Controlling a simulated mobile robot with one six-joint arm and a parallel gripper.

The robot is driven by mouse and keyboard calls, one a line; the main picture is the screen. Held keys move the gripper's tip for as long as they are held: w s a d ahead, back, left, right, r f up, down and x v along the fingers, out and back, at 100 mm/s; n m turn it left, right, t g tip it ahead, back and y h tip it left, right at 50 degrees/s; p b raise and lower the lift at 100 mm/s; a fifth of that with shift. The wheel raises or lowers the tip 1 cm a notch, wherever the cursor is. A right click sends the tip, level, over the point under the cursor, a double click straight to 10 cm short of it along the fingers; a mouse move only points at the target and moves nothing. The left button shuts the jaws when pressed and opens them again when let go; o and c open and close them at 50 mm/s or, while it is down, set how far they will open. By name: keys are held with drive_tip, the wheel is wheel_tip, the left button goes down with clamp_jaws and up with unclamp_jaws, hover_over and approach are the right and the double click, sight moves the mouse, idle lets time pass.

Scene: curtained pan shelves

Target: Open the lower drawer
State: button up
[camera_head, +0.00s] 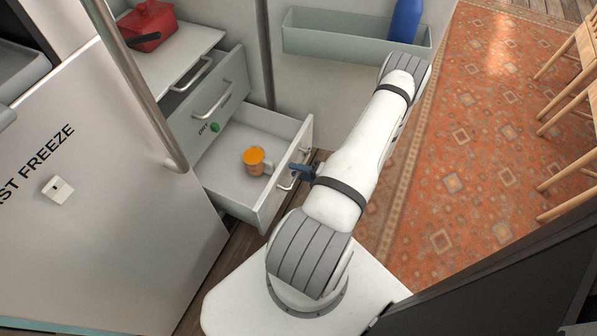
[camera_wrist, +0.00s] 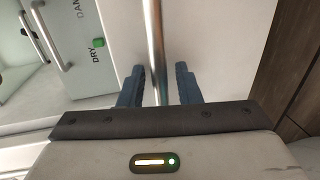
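The lower drawer (camera_head: 229,172) is pulled out of the cabinet, and its inside shows in the head view. Its metal bar handle (camera_head: 293,168) is on the drawer front. An orange mug (camera_head: 254,162) stands inside the drawer. My gripper (camera_head: 303,173) is at this handle, partly hidden by my arm. In the wrist view the handle bar (camera_wrist: 155,50) runs between the two blue fingers of my gripper (camera_wrist: 160,85). The fingers are apart, with a gap showing beside the bar, so they are around it rather than clamped on it.
A drawer front with a handle (camera_head: 212,101) and a "DRY" label sits above the open drawer. A red pot (camera_head: 148,26) stands on a shelf higher up. A blue bottle (camera_head: 405,20) stands in a wall bin (camera_head: 345,38). Wooden chairs (camera_head: 575,80) are at right on the rug (camera_head: 470,190).

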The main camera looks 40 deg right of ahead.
drive_tip(key=p+v, duration=0.2)
drive_tip(key=v, duration=0.5)
drive_tip(key=shift+s, duration=0.35)
drive_tip(key=shift+d+r, duration=0.1)
drive_tip(key=shift+d, duration=0.05)
